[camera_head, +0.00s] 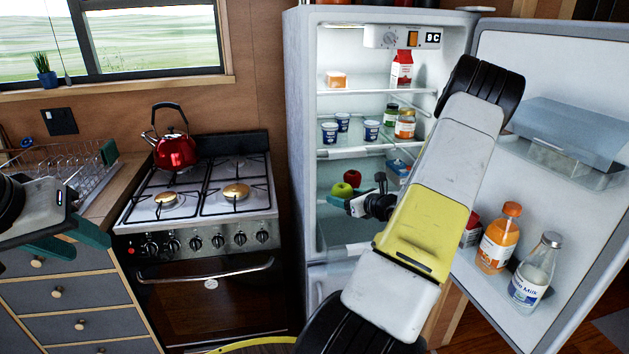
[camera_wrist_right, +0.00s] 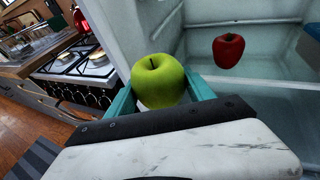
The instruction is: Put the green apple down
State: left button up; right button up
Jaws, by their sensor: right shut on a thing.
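The green apple (camera_head: 341,190) is at the open front of the fridge, at the height of its lower shelf. My right gripper (camera_head: 338,199) is shut on it. In the right wrist view the green apple (camera_wrist_right: 158,80) sits upright between the teal fingers of the right gripper (camera_wrist_right: 158,95). I cannot tell whether its underside touches anything. My left gripper (camera_head: 72,241) is open and empty at the far left, by the counter.
The fridge (camera_head: 297,110) stands open, its door (camera_head: 560,60) swung right with bottles in its racks. Blue-lidded cups and jars stand on the shelf above. My right arm hides part of the interior. Left are the stove (camera_head: 190,225), red kettle (camera_head: 176,150) and dish rack (camera_head: 85,172).

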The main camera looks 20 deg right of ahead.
jog(key=w+d, duration=0.1)
jog(key=w, duration=0.4)
jog(key=w+d, duration=0.1)
jog(key=w, duration=0.4)
jog(key=w+d, duration=0.1)
jog(key=w, duration=0.4)
jog(key=shift+d, duration=0.2)
jog(key=shift+w+d+f, duration=0.1)
jog(key=shift+w+f, duration=0.1)
jog(key=shift+f, duration=0.3)
jog(key=shift+w+f, duration=0.15)
jog(key=shift+f, duration=0.3)
jog(key=shift+w+d+f, duration=0.1)
jog(key=shift+f, duration=1.2)
jog(key=shift+w+f, duration=0.1)
jog(key=shift+f, duration=1.2)
jog(key=o, duration=1.6)
jog(key=shift+o, duration=0.2)
